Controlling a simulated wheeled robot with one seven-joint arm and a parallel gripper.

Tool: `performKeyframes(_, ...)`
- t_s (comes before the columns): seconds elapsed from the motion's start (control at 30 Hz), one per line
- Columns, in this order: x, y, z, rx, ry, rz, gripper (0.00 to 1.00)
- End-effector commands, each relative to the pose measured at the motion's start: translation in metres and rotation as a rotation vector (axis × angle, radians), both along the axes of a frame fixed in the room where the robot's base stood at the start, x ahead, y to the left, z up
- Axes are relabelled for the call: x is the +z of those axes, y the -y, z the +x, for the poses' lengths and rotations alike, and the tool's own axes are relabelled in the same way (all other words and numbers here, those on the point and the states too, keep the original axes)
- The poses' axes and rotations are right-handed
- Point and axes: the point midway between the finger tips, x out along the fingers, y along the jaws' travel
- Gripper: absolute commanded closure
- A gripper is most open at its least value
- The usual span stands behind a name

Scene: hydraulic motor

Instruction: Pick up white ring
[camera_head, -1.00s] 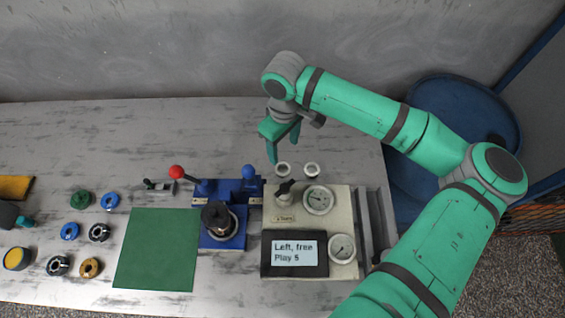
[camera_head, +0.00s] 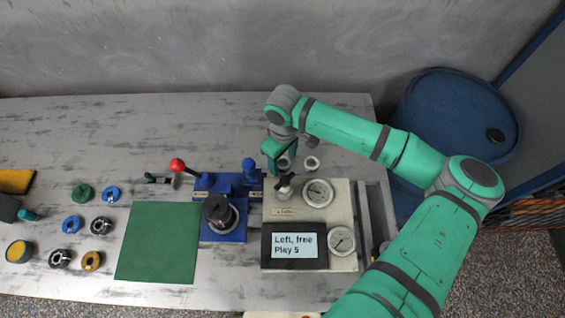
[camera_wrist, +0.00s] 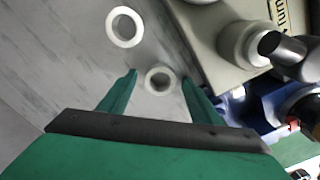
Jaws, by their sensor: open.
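Two white rings lie on the grey bench behind the instrument panel. One ring (camera_wrist: 148,80) sits between my finger tips in the wrist view; in the head view it is the left ring (camera_head: 285,168), partly covered by my gripper. The other ring (camera_head: 312,170) lies to its right in the head view, and it shows at the upper left in the wrist view (camera_wrist: 109,27). My gripper (camera_wrist: 159,76) is open and points down over the first ring, with one finger on each side. I cannot tell how high the tips are above the bench.
The instrument panel (camera_head: 345,197) with gauges and a valve knob stands close in front of the rings. A blue fixture (camera_head: 229,230) with a red-knobbed lever is to its left. A green mat (camera_head: 158,243) and several loose parts lie farther left. The bench behind the rings is clear.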

Motion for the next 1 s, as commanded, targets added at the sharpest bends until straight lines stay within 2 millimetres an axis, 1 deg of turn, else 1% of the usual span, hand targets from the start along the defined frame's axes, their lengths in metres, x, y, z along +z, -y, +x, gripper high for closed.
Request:
performKeyframes(0.07,0.0,-0.001,0.0,0.001,0.0,0.0,0.42)
performKeyframes(0.17,0.0,-0.001,0.0,0.002,0.0,0.0,0.64)
performKeyframes(0.2,0.0,-0.001,0.0,0.002,0.0,0.0,0.73)
performKeyframes(0.23,0.0,-0.001,0.0,0.002,0.0,0.0,0.8)
performKeyframes(0.27,0.0,-0.001,0.0,0.002,0.0,0.0,0.85)
performKeyframes(0.53,0.001,-0.001,0.0,0.002,0.0,0.0,0.85)
performKeyframes(0.63,0.006,-0.002,0.0,0.004,0.001,0.001,0.85)
performKeyframes(0.77,0.024,-0.002,0.0,0.006,0.002,-0.001,0.85)
performKeyframes(1.0,0.07,-0.002,0.0,0.006,0.002,-0.001,0.85)
